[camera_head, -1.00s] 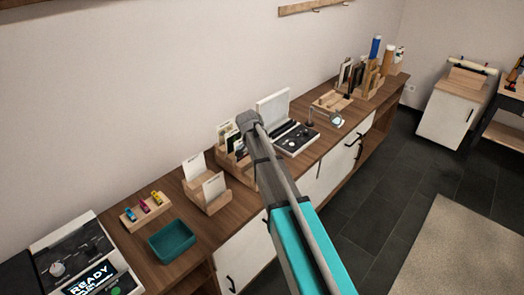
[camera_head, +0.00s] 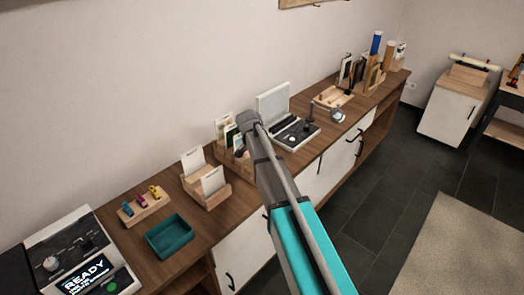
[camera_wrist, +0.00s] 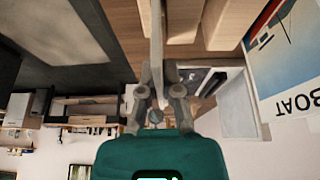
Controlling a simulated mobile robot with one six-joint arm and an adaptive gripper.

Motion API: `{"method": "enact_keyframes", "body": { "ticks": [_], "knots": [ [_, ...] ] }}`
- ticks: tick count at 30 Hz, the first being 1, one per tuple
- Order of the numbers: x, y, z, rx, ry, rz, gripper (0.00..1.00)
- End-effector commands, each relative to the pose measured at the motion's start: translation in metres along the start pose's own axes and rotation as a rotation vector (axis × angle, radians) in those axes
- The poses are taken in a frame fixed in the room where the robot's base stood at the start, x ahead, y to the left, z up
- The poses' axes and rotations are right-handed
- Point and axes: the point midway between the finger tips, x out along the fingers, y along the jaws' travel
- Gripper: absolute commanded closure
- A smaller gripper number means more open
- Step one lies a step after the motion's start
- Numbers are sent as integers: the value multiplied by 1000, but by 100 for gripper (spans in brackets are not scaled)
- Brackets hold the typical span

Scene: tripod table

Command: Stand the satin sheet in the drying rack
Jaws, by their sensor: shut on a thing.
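My gripper (camera_wrist: 159,88) is shut on a thin pale sheet (camera_wrist: 157,35), seen nearly edge-on in the wrist view. I take this to be the satin sheet; its finish cannot be told. In the head view my arm reaches over the counter, and the gripper end (camera_head: 250,121) hides the held sheet. A wooden rack (camera_head: 243,169) with several upright cards or prints is just behind and below my gripper, partly hidden by my arm. Pale wooden parts (camera_wrist: 229,22) show beside the held sheet in the wrist view. I cannot tell whether the sheet touches them.
A print lettered BOAT (camera_wrist: 282,55) is close on the right in the wrist view. In the head view, a two-tier card holder (camera_head: 207,193) and teal tray (camera_head: 171,236) stand left. An open-lidded case (camera_head: 297,133) stands right. Bare counter (camera_head: 232,210) lies in front.

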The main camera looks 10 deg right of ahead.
Motion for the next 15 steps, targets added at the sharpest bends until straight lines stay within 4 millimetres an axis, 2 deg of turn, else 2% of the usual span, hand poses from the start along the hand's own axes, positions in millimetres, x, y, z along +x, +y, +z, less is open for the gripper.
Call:
{"method": "enact_keyframes", "body": {
  "ticks": [13,15],
  "knots": [
    [2,0,0,0,0,0,100],
    [2,0,0,1,0,0,85]
  ]
}}
